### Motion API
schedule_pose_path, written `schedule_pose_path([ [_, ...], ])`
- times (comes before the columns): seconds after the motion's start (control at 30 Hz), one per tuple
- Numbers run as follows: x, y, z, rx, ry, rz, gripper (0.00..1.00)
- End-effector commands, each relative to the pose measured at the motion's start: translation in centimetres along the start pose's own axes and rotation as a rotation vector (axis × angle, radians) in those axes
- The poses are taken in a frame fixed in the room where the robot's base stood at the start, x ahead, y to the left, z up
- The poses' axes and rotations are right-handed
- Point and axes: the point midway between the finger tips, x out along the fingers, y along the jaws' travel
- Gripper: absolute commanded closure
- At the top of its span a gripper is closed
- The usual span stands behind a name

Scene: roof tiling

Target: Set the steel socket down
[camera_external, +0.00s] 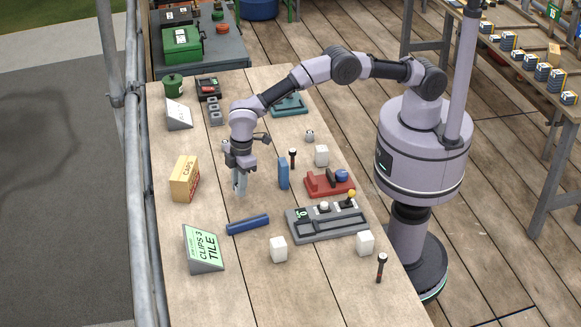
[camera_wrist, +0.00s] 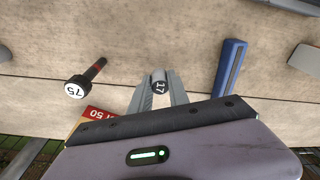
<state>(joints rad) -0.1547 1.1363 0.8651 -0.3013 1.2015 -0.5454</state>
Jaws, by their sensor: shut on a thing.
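The steel socket (camera_wrist: 159,86), a short grey cylinder marked 17 on its end, sits between the two fingers of my gripper (camera_wrist: 159,98) in the wrist view. My gripper is shut on it. In the external view my gripper (camera_external: 240,192) points down over the wooden bench (camera_external: 260,290), between the cardboard CAPS box (camera_external: 185,180) and the upright blue block (camera_external: 283,173). The socket is too small and hidden by the fingers to make out there. I cannot tell whether it touches the bench.
A blue bar (camera_external: 248,224) lies close by; a grey control panel (camera_external: 328,225), red holder (camera_external: 328,186), white cubes (camera_external: 279,249) and a CLIPS sign (camera_external: 204,250) stand around. A black-red tool marked 75 (camera_wrist: 86,79) is left in the wrist view. The bench's near end has free room.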

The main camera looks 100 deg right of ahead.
Motion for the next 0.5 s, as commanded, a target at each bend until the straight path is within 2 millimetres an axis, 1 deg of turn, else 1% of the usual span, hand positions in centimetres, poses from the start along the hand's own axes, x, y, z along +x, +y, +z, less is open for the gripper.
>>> schedule_pose_path([
  [0.03, 1.5, 0.0, 0.2, 0.0, -0.001, 0.0, 1.0],
  [0.1, 2.9, 0.0, 0.4, 0.001, -0.002, 0.0, 1.0],
  [0.13, 3.1, 0.0, 0.4, 0.001, -0.001, 0.0, 1.0],
  [0.33, 2.9, 0.0, 0.3, 0.0, 0.001, 0.001, 1.0],
  [0.47, 3.2, 0.0, 0.4, 0.0, 0.001, 0.001, 1.0],
  [0.5, 3.2, 0.0, 0.4, 0.0, 0.001, 0.001, 0.75],
])
